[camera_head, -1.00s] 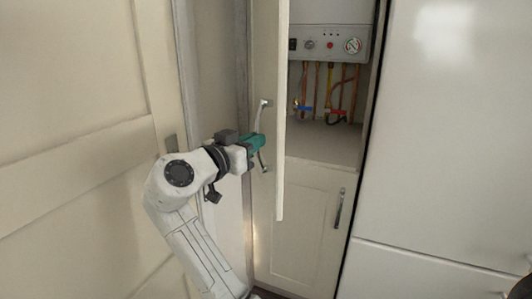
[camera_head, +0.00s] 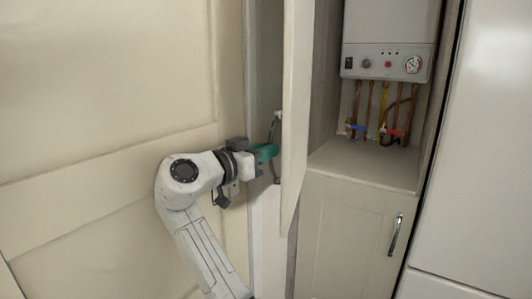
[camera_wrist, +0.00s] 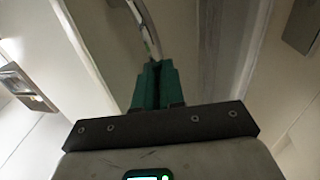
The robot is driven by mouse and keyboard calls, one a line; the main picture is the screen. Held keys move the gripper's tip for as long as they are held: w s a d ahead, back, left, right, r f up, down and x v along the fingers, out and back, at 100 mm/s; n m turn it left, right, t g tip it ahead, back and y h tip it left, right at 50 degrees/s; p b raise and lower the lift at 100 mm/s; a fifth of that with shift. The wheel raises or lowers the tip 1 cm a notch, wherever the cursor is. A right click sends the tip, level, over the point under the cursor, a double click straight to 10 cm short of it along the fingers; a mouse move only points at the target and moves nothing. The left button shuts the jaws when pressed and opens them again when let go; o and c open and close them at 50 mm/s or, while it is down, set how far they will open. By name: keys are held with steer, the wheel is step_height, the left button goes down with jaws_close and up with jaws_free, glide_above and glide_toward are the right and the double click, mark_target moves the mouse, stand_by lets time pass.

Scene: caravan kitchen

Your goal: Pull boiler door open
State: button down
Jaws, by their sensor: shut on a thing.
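The boiler door (camera_head: 298,110) is a cream panel that stands swung well open, seen nearly edge-on in the head view. Its curved metal handle (camera_head: 276,128) is on the face towards my arm. My gripper (camera_head: 268,153) has green fingers and is shut on this handle. In the wrist view the green fingers (camera_wrist: 154,84) are closed together at the lower end of the handle (camera_wrist: 146,30). The boiler (camera_head: 388,40) is a white box with knobs and a gauge, exposed in the open cupboard to the right of the door.
Copper and coloured pipes (camera_head: 384,110) hang below the boiler above a bare shelf (camera_head: 370,163). A closed lower cupboard door (camera_head: 350,235) with its own handle (camera_head: 395,235) is underneath. A large cream panelled door (camera_head: 110,90) fills the left, and a white panel (camera_head: 480,150) the right.

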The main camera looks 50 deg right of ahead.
steer(key=c, duration=1.7)
jaws_free()
steer(key=shift+d, duration=0.25)
steer(key=shift+o, duration=0.9)
steer(key=shift+s+d, duration=0.1)
steer(key=shift+d, duration=0.1)
steer(key=shift+a, duration=0.15)
steer(key=w+a, duration=0.1)
steer(key=a, duration=0.6)
steer(key=shift+a, duration=0.15)
